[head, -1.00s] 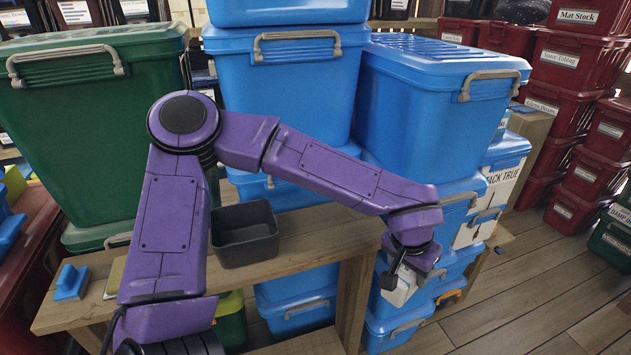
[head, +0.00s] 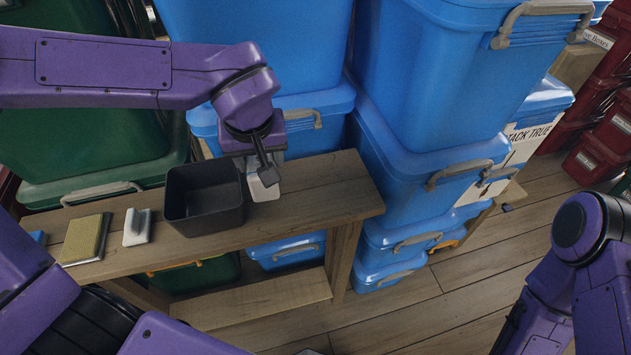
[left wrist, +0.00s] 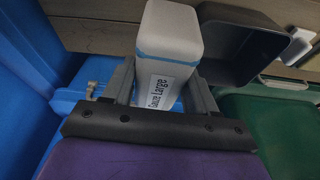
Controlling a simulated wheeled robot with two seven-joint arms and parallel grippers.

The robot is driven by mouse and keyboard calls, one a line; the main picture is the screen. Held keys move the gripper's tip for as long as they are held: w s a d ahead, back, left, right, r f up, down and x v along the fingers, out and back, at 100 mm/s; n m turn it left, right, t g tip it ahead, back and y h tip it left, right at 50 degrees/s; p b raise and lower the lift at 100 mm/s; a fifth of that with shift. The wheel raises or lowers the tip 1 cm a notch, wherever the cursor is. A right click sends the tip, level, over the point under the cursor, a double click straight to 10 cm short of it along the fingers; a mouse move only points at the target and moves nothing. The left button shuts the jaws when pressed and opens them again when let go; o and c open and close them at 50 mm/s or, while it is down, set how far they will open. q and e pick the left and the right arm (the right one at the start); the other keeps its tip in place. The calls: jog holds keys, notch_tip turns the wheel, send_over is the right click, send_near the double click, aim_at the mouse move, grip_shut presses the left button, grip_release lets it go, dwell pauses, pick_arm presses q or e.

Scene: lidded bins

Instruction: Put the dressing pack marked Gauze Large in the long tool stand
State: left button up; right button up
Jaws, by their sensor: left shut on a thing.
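My left gripper (head: 262,163) is shut on a white pack (head: 264,188), just right of a dark grey open-topped box (head: 204,198) on the wooden shelf. In the left wrist view the pack (left wrist: 169,38) sits between the fingers, with a blue band and a label reading "Gauze Large". The box (left wrist: 240,48) shows close beside it there. The box looks empty and is the only stand-like container I see; no label on it shows. I cannot tell whether the pack touches the shelf. My right arm shows at the right edge, its gripper out of clear view.
Blue lidded bins (head: 425,150) and a green bin (head: 80,120) stand behind. The shelf's right end is bare.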

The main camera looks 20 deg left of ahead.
pick_arm(q)
jog(key=shift+n, duration=0.4)
jog(key=w+d+f, duration=0.2)
jog(key=w+f, duration=0.1)
jog(key=f, duration=0.1)
jog(key=w+d+f, duration=0.3)
jog(key=w+f, duration=0.1)
jog(key=w+d+f, duration=0.2)
jog(key=w+f, duration=0.1)
jog(key=f, duration=0.1)
jog(key=shift+w+d+f, duration=0.15)
jog(key=shift+w+f, duration=0.15)
jog(key=shift+w, duration=0.1)
jog(key=shift+f, duration=0.1)
jog(key=o, duration=1.1)
jog(key=v, duration=1.2)
jog(key=shift+w+d, duration=0.1)
